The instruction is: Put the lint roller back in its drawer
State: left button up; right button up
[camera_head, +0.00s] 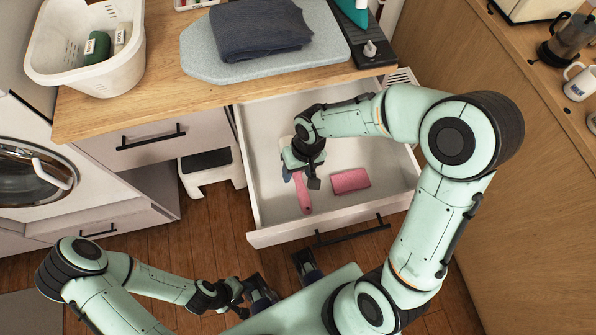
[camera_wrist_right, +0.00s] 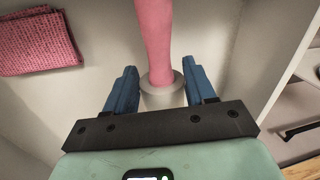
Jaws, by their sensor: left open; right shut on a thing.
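The lint roller has a pink handle (camera_head: 303,193) and a pale roller head, which shows in the right wrist view (camera_wrist_right: 162,92). My right gripper (camera_head: 300,172) reaches down into the open drawer and is shut on the lint roller, fingers either side of its roller end. The handle points toward the drawer front. The gripper hides part of the roller in the head view. The white drawer (camera_head: 270,238) is pulled out under the wooden counter. My left gripper (camera_head: 242,298) is open and empty, low in front of the drawer.
A folded pink cloth (camera_head: 350,181) lies in the drawer, right of the roller. Above are an ironing board (camera_head: 205,62) with a dark folded cloth (camera_head: 260,30), an iron (camera_head: 352,10) and a white basket (camera_head: 60,70). A white step stool (camera_head: 212,177) stands left of the drawer.

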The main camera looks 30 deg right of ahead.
jog(key=shift+f, duration=0.55)
jog(key=shift+f, duration=0.2)
jog(key=o, duration=1)
jog(key=shift+r, duration=0.1)
jog(key=shift+o, duration=0.2)
jog(key=shift+r, duration=0.1)
